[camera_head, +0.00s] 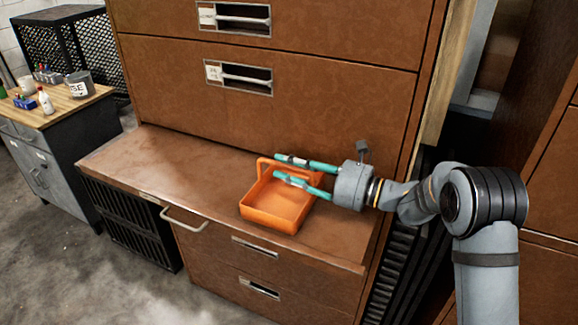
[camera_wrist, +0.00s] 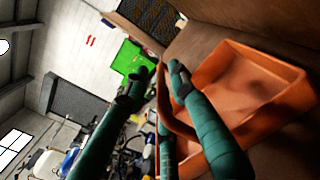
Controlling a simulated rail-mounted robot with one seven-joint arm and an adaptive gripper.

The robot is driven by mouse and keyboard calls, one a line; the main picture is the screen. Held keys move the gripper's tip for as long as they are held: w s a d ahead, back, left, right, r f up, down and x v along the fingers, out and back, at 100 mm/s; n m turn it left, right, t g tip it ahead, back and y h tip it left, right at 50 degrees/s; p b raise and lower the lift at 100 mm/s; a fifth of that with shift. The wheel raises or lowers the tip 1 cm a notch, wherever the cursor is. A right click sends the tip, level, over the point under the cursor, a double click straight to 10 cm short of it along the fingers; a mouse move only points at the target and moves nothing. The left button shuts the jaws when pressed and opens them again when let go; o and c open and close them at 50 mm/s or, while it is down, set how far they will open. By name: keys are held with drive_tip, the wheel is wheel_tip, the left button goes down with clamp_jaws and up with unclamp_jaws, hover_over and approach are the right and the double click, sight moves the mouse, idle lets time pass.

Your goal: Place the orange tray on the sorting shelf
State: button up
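The orange tray (camera_head: 275,218) sits upright on the brown cabinet's ledge (camera_head: 150,160), its raised handle on the far side. My gripper (camera_head: 279,167) reaches in from the right, its teal fingers level over the tray near the handle. In the wrist view the tray (camera_wrist: 275,75) fills the right side. My gripper (camera_wrist: 159,74) shows there with its fingers spread apart, and the handle passes close to the right-hand fingers. A gap shows between the left finger and the handle. I cannot tell if any finger touches the handle. Which surface is the sorting shelf is unclear.
The brown cabinet's drawer fronts (camera_head: 300,115) rise right behind the ledge. The ledge left of the tray is clear.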

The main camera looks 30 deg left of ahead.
drive_tip(key=w+d+b, duration=0.1)
drive_tip(key=d+b, duration=0.2)
drive_tip(key=d, duration=0.9)
drive_tip(key=shift+w+b, duration=0.3)
drive_tip(key=shift+w, duration=0.05)
